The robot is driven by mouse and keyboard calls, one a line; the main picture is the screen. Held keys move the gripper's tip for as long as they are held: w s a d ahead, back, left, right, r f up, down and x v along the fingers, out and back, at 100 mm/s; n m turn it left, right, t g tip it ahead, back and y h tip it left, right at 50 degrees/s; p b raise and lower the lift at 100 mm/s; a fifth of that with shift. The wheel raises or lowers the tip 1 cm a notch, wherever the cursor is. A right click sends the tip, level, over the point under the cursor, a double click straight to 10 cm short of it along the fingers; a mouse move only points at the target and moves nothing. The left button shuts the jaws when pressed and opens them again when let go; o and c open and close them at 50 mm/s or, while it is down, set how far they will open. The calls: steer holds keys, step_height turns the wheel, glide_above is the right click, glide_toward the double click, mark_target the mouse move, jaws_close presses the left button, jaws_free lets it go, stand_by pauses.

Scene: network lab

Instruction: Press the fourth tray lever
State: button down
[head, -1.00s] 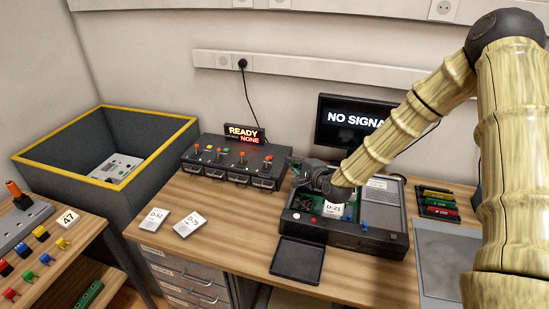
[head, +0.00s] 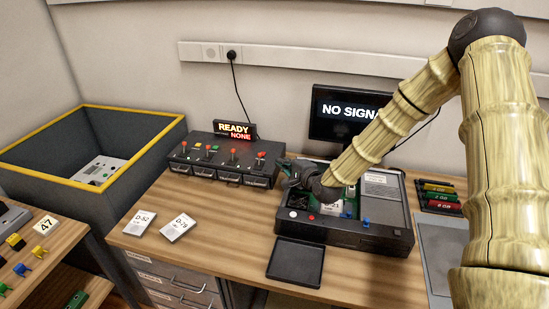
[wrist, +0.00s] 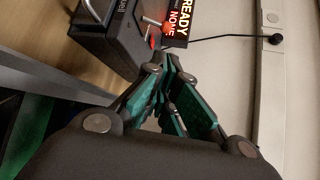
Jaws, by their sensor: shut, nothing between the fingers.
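A black tray unit (head: 217,173) stands on the desk with a row of levers along its top and drawer-like trays with handles on its front. The lever at its right end (head: 261,155), fourth from the left, has a red knob. My gripper (head: 281,163) is shut and empty, just right of that lever; the gap between them is hard to judge. In the wrist view the shut fingertips (wrist: 163,62) point toward the unit's end (wrist: 122,40). A red knob (wrist: 154,32) shows a little beyond them, apart from the fingers.
A display reading READY and NONE (head: 234,130) stands behind the unit. An open black equipment case (head: 345,235) lies below my gripper, with a monitor (head: 345,115) behind. A flat black tray (head: 295,262) and two label cards (head: 177,228) lie in front.

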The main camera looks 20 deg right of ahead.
mark_target(271, 163)
steer(key=p+x, duration=0.2)
steer(key=x, duration=0.8)
steer(key=shift+s+a+r+b, duration=0.15)
steer(key=shift+s+b, duration=0.15)
steer(key=shift+b, duration=0.15)
stand_by(0.6)
